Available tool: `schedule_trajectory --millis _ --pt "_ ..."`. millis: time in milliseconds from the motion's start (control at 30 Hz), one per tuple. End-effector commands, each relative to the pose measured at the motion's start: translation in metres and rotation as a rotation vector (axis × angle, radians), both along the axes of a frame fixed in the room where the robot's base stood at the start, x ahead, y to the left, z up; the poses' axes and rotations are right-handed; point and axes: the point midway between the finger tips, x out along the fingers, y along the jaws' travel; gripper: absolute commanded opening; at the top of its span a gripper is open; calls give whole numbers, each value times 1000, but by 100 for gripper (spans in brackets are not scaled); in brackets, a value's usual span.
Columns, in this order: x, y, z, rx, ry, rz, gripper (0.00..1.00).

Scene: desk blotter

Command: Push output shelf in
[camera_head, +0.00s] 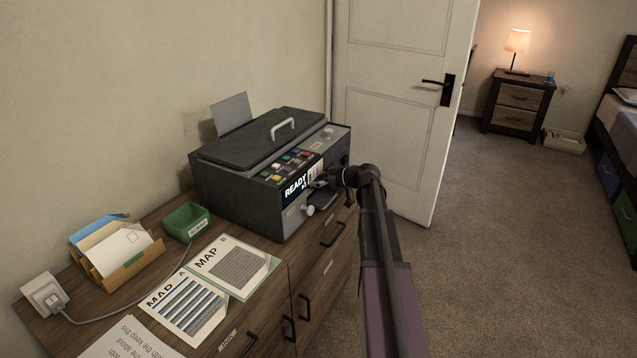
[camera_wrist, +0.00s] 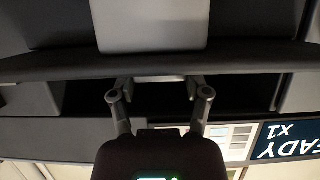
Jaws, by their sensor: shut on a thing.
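The printer (camera_head: 262,168) is a dark grey box on the desk, with a lit "READY x1" panel (camera_head: 296,187) on its front. The output shelf (camera_head: 322,200) is a small dark plate sticking out low on that front. My gripper (camera_head: 318,182) is at the front, just above the shelf. In the wrist view, which is upside down, the shelf's grey plate (camera_wrist: 150,25) is at the top. My gripper (camera_wrist: 160,93) has its fingers set apart, with a pale grey strip between the tips. The strip looks like part of the shelf, but its join is hidden.
A green box (camera_head: 187,222), a letter holder (camera_head: 118,256) and printed sheets (camera_head: 235,267) lie on the desk left of the printer. A white door (camera_head: 400,90) stands open behind. The carpet (camera_head: 510,230) to the right is clear.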

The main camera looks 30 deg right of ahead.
Motion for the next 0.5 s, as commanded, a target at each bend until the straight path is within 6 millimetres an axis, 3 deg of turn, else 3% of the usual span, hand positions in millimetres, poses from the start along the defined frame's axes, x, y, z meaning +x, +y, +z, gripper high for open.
schedule_trajectory --millis 233,267,367,500 --pt "3 -3 1 6 -4 -2 0" --pt "3 -3 1 6 -4 -2 64" --pt "2 -5 1 6 -4 -3 94" --pt "1 -6 1 5 -3 -5 97"
